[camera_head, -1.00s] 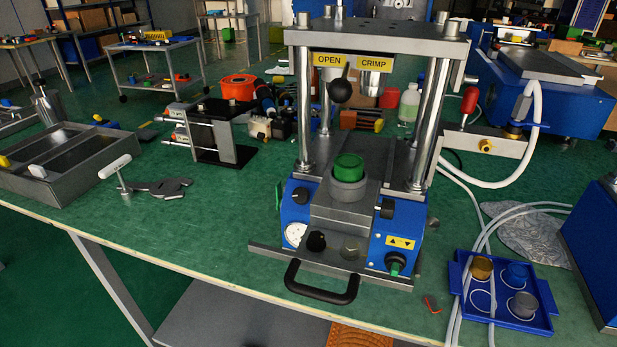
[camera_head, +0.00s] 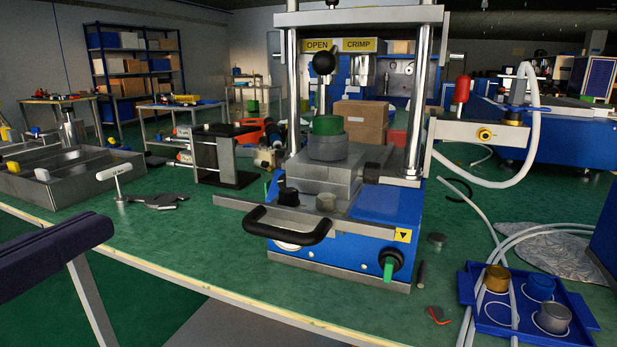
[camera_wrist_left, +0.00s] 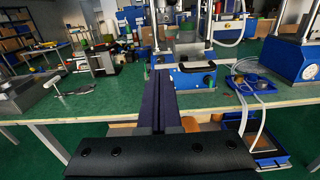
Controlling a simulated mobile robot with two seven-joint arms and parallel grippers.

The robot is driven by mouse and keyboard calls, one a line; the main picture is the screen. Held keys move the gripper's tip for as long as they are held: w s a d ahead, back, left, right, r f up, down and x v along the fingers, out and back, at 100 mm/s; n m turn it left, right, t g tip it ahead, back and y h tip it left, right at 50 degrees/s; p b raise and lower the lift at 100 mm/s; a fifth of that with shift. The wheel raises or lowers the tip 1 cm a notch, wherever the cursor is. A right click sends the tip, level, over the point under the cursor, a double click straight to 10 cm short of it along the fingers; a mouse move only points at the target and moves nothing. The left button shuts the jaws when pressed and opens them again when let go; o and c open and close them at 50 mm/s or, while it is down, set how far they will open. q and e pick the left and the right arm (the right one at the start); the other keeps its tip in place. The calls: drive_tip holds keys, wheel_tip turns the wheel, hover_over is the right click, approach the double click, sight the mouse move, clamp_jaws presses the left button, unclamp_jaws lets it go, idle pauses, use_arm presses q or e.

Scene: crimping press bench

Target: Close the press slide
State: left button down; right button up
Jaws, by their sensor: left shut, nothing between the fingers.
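The press (camera_head: 345,245) stands on the green bench, with OPEN and CRIMP labels at its top. Its grey slide (camera_head: 330,180) juts out toward me, with a black bar handle (camera_head: 287,228) at the front. A green-topped grey round part (camera_head: 327,138) sits on the slide. My left gripper (camera_head: 100,226) shows as dark navy fingers at the left edge, apart from the handle. In the left wrist view its fingers (camera_wrist_left: 157,72) are shut and empty, pointing toward the bench beside the press (camera_wrist_left: 196,78). My right gripper is not in view.
A blue tray (camera_head: 470,288) with round parts and white hoses lie right of the press. A metal bin (camera_head: 75,185) and a T-handled tool (camera_head: 115,176) are on the left. The bench front between my gripper and the press is clear.

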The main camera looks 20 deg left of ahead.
use_arm(q)
drive_tip(key=w, duration=0.2)
drive_tip(key=p, duration=0.4)
approach(223, 164)
drive_tip(key=w, duration=0.6)
drive_tip(key=shift+w, duration=0.45)
